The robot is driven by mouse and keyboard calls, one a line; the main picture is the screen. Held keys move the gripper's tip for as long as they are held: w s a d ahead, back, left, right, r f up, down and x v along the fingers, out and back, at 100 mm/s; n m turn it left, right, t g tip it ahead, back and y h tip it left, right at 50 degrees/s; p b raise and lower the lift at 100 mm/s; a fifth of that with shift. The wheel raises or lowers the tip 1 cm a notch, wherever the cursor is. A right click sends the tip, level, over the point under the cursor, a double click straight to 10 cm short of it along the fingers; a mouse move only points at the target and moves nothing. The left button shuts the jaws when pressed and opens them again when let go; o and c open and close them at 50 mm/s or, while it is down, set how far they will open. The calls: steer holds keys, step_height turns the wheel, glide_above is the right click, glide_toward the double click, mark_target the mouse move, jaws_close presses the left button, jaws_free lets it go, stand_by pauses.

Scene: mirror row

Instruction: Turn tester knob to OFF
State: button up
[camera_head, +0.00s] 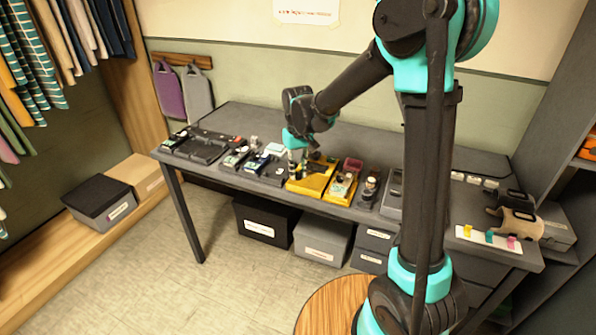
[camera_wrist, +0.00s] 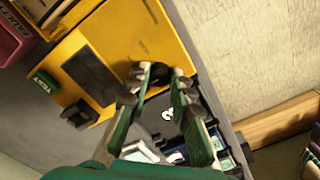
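The yellow tester (camera_head: 310,183) lies on the grey table, below my gripper (camera_head: 297,145) in the head view. In the wrist view its yellow face (camera_wrist: 125,35) carries a dark rectangular panel (camera_wrist: 88,75), a black switch-like part (camera_wrist: 78,115) and a green label reading TEST. A dark round knob (camera_wrist: 185,72) shows at the tester's edge, partly hidden behind my fingertips. In the wrist view my gripper (camera_wrist: 162,76) has its two fingers apart, with the tips at the knob. I cannot tell whether they touch it. The knob's pointer and any OFF mark are not readable.
A second yellow tray (camera_head: 341,188) with small items stands to the right of the tester. Dark trays (camera_head: 202,145) with devices lie to the left. Storage boxes (camera_head: 267,219) stand under the table. The table's front edge is close to the tester.

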mark_target(298, 174)
steer(key=o, duration=0.4)
steer(key=shift+o, duration=0.2)
steer(key=shift+r, duration=0.1)
step_height(298, 174, up, 12)
stand_by(0.5)
